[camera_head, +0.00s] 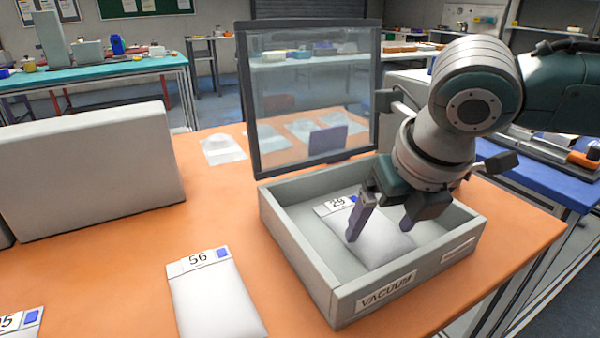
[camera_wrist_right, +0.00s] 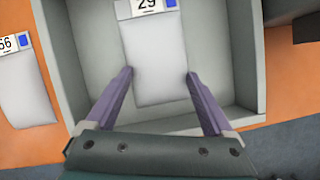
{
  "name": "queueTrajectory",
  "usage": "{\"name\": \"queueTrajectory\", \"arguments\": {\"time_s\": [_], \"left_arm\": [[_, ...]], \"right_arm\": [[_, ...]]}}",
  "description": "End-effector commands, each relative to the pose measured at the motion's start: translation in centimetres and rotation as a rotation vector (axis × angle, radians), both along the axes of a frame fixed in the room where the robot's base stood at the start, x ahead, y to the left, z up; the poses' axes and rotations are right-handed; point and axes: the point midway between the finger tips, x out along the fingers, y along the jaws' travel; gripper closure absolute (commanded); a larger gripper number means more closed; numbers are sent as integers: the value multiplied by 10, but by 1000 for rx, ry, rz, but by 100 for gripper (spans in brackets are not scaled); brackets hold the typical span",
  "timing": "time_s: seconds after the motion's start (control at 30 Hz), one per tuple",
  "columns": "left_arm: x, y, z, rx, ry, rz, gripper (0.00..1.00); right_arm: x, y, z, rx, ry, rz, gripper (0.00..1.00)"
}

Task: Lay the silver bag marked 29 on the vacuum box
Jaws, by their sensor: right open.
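The silver bag marked 29 (camera_head: 378,236) lies inside the grey open-topped vacuum box (camera_head: 345,302), on its floor. The bag also shows in the right wrist view (camera_wrist_right: 160,65), between the fingers and lying flat. The box's label reads VACUUM, and its clear framed lid (camera_head: 316,95) stands up at the back. My right gripper (camera_head: 382,228) is over the box, pointing down, with its purple fingers apart on either side of the bag. In the right wrist view its fingertips (camera_wrist_right: 160,73) are at the bag's sides; I cannot tell whether they touch it. My left gripper is not in view.
A bag marked 56 (camera_head: 215,300) lies on the orange table (camera_head: 130,270) left of the box. Another bag (camera_head: 20,322) is cut off at the lower left corner. A large grey block (camera_head: 90,172) stands at the left. More pale bags show behind and through the lid.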

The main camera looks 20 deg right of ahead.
Motion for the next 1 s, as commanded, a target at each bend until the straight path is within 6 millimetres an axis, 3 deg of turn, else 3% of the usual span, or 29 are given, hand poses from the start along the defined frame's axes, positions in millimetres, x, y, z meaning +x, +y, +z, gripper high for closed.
{"name": "queueTrajectory", "arguments": {"time_s": [0.4, 0.6, 0.73, 0.83, 0.97, 1.0], "left_arm": [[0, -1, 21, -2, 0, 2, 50], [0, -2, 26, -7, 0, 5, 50], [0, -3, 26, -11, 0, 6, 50], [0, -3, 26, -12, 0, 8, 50], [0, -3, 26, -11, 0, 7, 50], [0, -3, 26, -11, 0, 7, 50]], "right_arm": [[-30, 6, 80, 0, -5, 3, 13], [-41, 8, 103, 1, -2, -1, 13], [-48, 22, 101, 52, -4, -48, 13], [-59, 54, 86, 194, -9, -196, 13], [-84, 104, 66, 500, 13, -607, 13], [-93, 114, 61, 598, 30, -780, 13]]}}
